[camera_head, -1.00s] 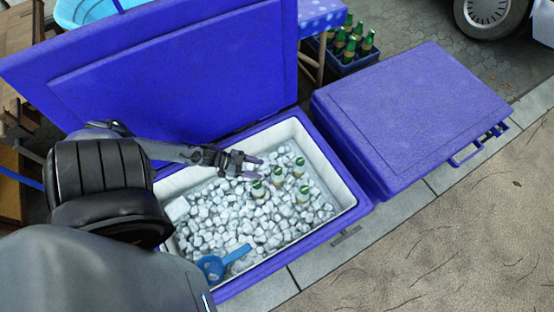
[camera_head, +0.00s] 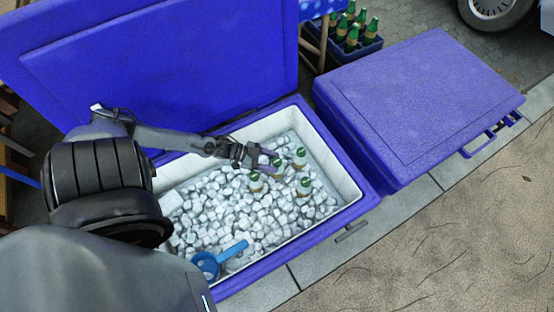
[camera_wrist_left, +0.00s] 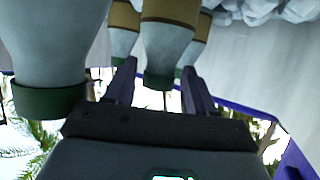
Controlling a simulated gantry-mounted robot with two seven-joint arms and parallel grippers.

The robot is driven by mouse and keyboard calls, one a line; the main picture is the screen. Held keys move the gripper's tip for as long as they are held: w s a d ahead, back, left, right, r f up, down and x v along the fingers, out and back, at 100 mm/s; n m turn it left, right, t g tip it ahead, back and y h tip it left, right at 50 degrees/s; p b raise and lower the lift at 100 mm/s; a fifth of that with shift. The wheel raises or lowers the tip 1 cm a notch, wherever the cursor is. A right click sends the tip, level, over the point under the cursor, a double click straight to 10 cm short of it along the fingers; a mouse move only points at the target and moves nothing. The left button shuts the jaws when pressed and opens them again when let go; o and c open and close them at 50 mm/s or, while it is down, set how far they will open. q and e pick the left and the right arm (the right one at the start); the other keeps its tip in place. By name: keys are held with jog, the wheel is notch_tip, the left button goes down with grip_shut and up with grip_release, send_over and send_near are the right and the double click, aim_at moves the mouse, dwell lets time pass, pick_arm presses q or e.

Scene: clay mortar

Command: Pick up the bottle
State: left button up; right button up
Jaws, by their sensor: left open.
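Several pale bottles with green caps and tan bands stand in the ice of the open blue cooler (camera_head: 328,229). The nearest-left bottle (camera_head: 256,183), the far bottle (camera_head: 299,158) and the right bottle (camera_head: 304,187) show most clearly. My left gripper (camera_head: 268,158) is open above the ice, its fingers reaching toward the middle bottle (camera_head: 277,171). In the left wrist view, the fingers (camera_wrist_left: 159,68) stand apart on either side of a bottle's green-capped neck (camera_wrist_left: 165,45). A larger-looking bottle (camera_wrist_left: 45,45) is close at the left. I cannot tell whether the fingers touch glass. My right gripper is out of view.
A blue scoop (camera_head: 215,262) lies on the ice near the front. The raised lid (camera_head: 160,65) stands behind the cooler. A closed blue cooler (camera_head: 415,110) is on the right. A crate of green bottles (camera_head: 355,40) stands behind it.

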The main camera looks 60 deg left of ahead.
pick_arm(q)
jog(key=shift+w+d+f, duration=0.1)
jog(key=shift+w+d, duration=0.15)
jog(key=shift+w, duration=0.15)
grip_shut()
